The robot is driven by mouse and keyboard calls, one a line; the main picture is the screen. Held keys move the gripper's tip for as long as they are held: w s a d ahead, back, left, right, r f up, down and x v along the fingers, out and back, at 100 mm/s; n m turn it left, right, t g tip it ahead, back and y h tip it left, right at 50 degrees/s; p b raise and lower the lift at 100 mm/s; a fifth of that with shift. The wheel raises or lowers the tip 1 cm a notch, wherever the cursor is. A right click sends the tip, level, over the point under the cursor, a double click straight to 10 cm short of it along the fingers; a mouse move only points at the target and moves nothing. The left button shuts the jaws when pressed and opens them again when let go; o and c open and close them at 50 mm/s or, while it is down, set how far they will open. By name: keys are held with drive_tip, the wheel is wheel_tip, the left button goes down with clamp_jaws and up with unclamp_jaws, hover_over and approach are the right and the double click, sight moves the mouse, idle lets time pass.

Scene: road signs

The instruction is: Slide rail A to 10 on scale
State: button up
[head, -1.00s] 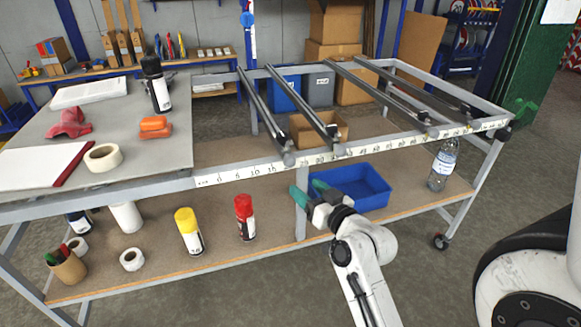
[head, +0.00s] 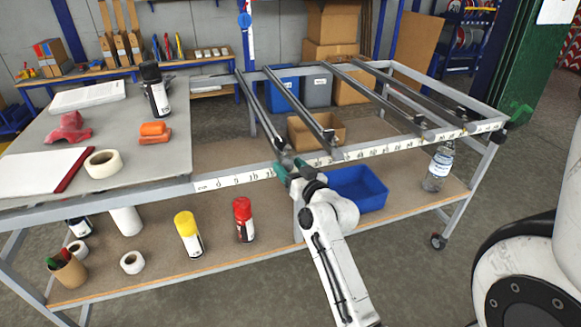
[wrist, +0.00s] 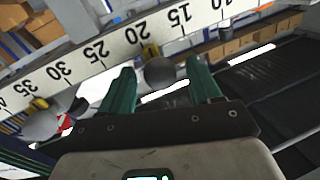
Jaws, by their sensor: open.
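Several dark rails cross the metal frame; no letters are readable on them, so I take the leftmost rail (head: 259,108) as rail A. Its front end has a round grey knob (wrist: 159,73) and a yellow pointer (wrist: 150,50) close to the 20 mark. The white number scale (head: 245,178) runs along the front bar; it also shows upside down in the wrist view (wrist: 115,42). My gripper (head: 290,169) has green fingers, open, one on either side of the knob in the wrist view (wrist: 161,70). Gaps show between fingers and knob; depth is unclear.
The second rail (head: 303,108) stands just right, with its own knob near 30. Two more rails lie farther right. The grey tabletop (head: 115,150) adjoins the scale's left end. A blue bin (head: 357,190) and a bottle (head: 438,167) stand on the lower shelf.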

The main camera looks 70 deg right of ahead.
drive_tip(key=shift+c, duration=0.4)
clamp_jaws()
